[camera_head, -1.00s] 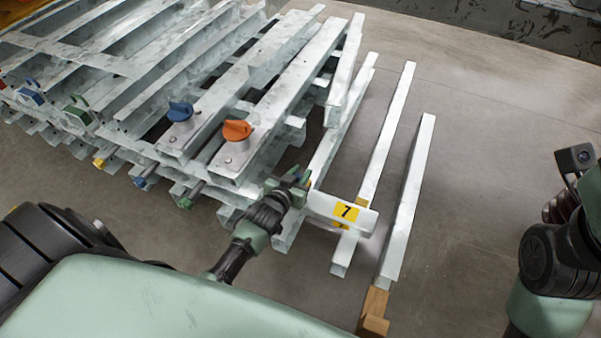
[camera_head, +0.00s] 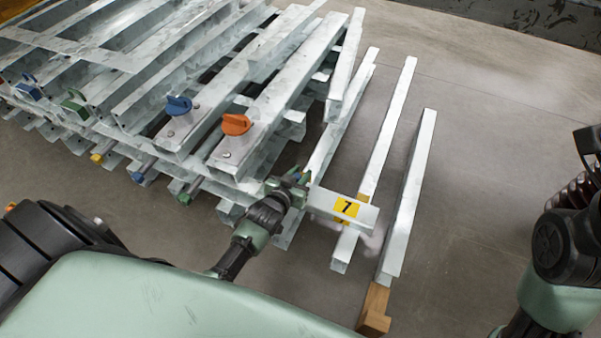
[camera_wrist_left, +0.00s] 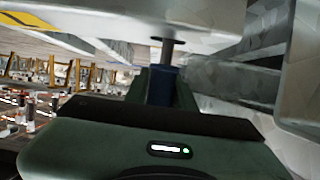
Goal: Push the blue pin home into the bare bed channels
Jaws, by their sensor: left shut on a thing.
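Another blue-ended pin (camera_head: 139,176) sticks out of the stack's near side. I cannot tell which channels are the bare bed channels. My right arm shows at the right edge, but its gripper is out of frame.
A stack of galvanised frames (camera_head: 262,95) fills the left, with an orange knob (camera_head: 236,124) and a blue knob (camera_head: 179,105) on top. Two loose long bars (camera_head: 412,190) lie right of it, one on a wooden block (camera_head: 376,308). The floor further right is clear.

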